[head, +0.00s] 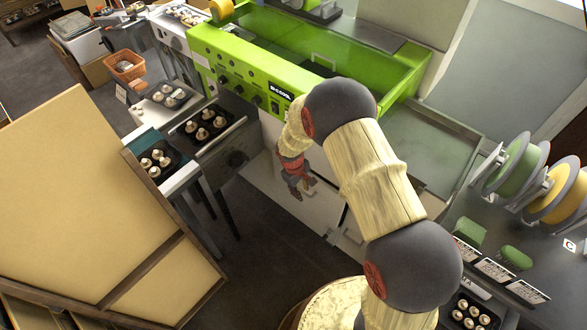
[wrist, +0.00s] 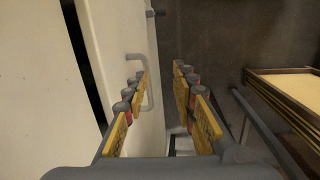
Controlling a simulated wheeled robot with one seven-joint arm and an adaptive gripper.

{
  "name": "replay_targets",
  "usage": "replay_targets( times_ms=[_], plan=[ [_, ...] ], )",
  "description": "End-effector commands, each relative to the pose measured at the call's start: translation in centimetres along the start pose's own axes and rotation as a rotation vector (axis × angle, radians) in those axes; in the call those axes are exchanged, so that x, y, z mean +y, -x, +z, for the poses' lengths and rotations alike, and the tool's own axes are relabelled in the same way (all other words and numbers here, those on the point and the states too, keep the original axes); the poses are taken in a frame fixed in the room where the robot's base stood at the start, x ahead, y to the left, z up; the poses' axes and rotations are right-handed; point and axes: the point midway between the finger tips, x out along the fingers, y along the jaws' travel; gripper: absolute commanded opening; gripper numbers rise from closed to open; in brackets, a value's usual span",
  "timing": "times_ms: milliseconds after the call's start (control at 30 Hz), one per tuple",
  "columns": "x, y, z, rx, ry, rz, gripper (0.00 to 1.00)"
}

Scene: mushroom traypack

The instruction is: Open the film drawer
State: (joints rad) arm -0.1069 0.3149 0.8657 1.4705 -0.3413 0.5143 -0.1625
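A white front panel with a grey bar handle (wrist: 151,62) fills the left part of the wrist view; I take it to be the film drawer (wrist: 105,40). In the head view, white panelling (head: 322,212) shows below the green machine, partly hidden by my arm. My gripper (head: 297,190) hangs in front of this panelling. In the wrist view my gripper (wrist: 160,74) is open, with a clear gap between its yellow-padded fingers. The left finger overlaps the handle in the picture; I cannot tell whether they touch. Nothing is held.
The green machine (head: 240,62) stands above the panelling. A dark tray of mushrooms (head: 223,133) lies to the left, near a large tan board (head: 70,190). Film rolls (head: 515,165) stand at the right. Dark floor (head: 270,260) is open below my gripper.

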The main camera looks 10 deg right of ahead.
Motion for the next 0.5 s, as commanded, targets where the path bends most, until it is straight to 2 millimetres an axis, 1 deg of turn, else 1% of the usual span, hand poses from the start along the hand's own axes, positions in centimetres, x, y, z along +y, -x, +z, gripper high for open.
replay_targets(
  times_ms=[33,100,167,367,500],
  plan=[
    [0.6,0.3,-1.0,0.024,0.013,0.012,0.27],
    [1.2,0.7,-2.1,0.051,0.027,0.026,0.27],
    [1.4,0.8,-2.7,0.070,0.045,0.034,0.27],
    [1.5,0.2,-3.1,0.084,0.066,0.038,0.27],
    [1.5,-1.3,-3.2,0.084,0.065,0.038,0.27]
  ],
)
